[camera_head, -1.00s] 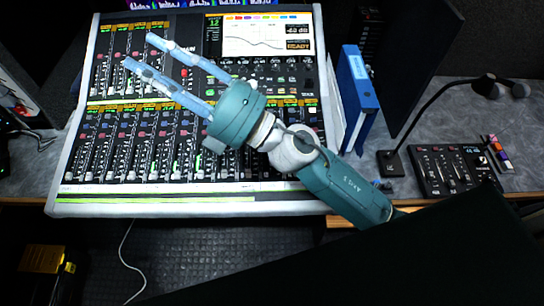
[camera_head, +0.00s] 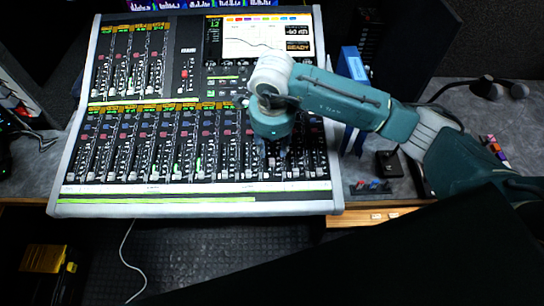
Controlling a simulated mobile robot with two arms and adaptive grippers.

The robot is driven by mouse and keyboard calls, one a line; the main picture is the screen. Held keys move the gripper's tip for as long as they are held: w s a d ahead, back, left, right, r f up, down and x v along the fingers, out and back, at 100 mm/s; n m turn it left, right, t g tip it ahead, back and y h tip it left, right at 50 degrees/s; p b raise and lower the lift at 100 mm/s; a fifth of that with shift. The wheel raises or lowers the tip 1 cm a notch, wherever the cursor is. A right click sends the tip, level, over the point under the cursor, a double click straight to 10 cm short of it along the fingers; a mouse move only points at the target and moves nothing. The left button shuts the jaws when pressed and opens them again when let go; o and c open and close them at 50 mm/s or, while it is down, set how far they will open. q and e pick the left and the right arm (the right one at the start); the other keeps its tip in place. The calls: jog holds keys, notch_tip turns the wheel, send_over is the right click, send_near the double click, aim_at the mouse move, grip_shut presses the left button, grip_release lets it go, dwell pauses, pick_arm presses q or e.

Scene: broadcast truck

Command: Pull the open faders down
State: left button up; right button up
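The mixing console (camera_head: 130,200) fills the middle of the view, with a long lower bank of faders (camera_head: 140,150) and a shorter upper-left bank (camera_head: 128,65). Several pale fader caps in the lower bank sit near the bottom of their slots. Individual caps are too small to tell which are open. My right gripper (camera_head: 273,158) points down over the right part of the lower bank. My own wrist covers most of it and the faders beneath, so neither finger spread nor contact is clear. My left gripper is not in view.
A console screen (camera_head: 255,38) shows a curve above the faders. A blue binder (camera_head: 352,65) stands right of the console, partly behind my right arm. A small dark box (camera_head: 388,163) sits on the desk at right. A gooseneck lamp or microphone (camera_head: 486,88) stands behind my arm.

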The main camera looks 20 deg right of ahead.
aim_at(272, 161)
jog(key=f, duration=0.2)
jog(key=f+p, duration=0.1)
jog(key=f, duration=0.1)
jog(key=w+f+p, duration=0.1)
jog(key=f, duration=0.2)
jog(key=shift+d+f, duration=0.1)
jog(key=shift+f, duration=0.65)
grip_shut()
